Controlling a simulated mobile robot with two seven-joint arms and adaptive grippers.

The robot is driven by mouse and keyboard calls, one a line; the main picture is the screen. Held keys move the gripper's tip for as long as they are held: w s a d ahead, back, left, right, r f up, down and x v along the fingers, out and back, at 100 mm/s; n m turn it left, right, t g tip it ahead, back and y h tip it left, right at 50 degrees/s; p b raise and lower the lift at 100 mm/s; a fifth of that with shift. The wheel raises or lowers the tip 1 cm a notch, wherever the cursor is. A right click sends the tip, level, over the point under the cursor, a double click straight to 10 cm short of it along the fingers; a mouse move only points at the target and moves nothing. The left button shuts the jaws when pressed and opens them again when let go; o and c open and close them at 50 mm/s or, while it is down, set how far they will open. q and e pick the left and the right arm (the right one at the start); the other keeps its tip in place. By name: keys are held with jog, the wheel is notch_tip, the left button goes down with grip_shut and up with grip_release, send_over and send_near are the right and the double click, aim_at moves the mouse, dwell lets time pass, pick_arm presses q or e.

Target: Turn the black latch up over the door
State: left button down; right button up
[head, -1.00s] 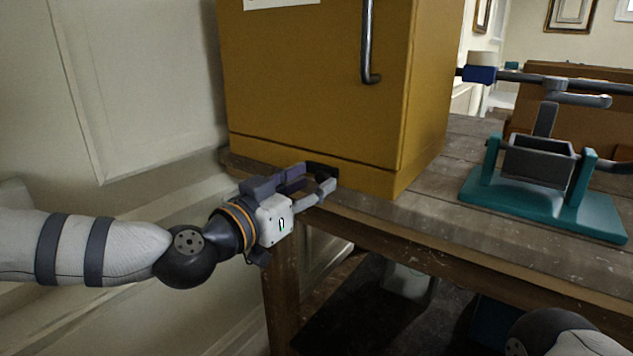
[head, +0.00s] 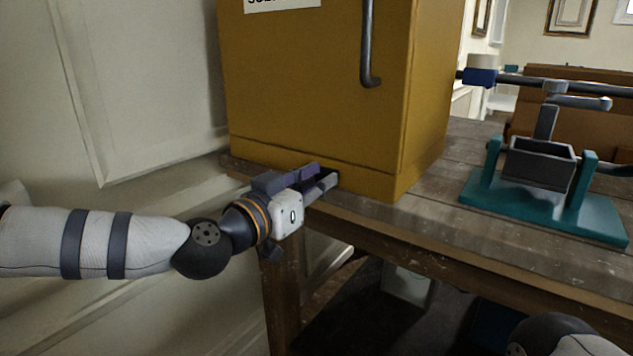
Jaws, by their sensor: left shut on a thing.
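The yellow cabinet (head: 310,90) stands on the wooden table, and its door is closed, with a grey bar handle (head: 369,50) on its front. The black latch (head: 327,173) is at the bottom front edge of the door, mostly hidden by my fingers. My left gripper (head: 322,181) reaches in from the left at the table's front edge and is shut on the latch, low at the foot of the door. My right gripper is out of view; only part of my right arm shows at the bottom right.
The wooden table (head: 430,222) runs to the right. A teal stand (head: 520,208) with a grey tray (head: 538,163) and a grey lever (head: 580,102) stands on it. A panelled wall (head: 140,80) is close on the left. Bare tabletop lies between cabinet and stand.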

pick_arm(q)
jog(key=n, duration=0.2)
jog(key=r+n, duration=0.1)
jog(key=shift+w+a+r+n, duration=0.1)
jog(key=shift+a+r+n, duration=0.1)
jog(key=shift+n, duration=0.2)
jog(key=n, duration=0.3)
jog(key=r+n, duration=0.1)
jog(key=shift+w+a+r+n, duration=0.1)
jog(key=shift+w+a+n, duration=0.2)
jog(key=shift+a, duration=0.1)
jog(key=n, duration=0.2)
jog(key=a+n+b, duration=0.1)
jog(key=shift+w+r+n, duration=0.3)
jog(key=shift+w+r, duration=0.05)
jog(key=n, duration=0.1)
jog(key=a+n+b, duration=0.1)
jog(key=n, duration=0.1)
jog(key=w+n, duration=0.1)
jog(key=n, duration=0.1)
jog(key=shift+w+a+r+b, duration=0.1)
jog(key=shift+a+r+b, duration=0.15)
jog(key=shift+r+b, duration=0.1)
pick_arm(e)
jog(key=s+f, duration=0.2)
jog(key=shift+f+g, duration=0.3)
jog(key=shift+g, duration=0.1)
pick_arm(q)
jog(key=shift+a+n, duration=0.1)
jog(key=shift+n, duration=0.3)
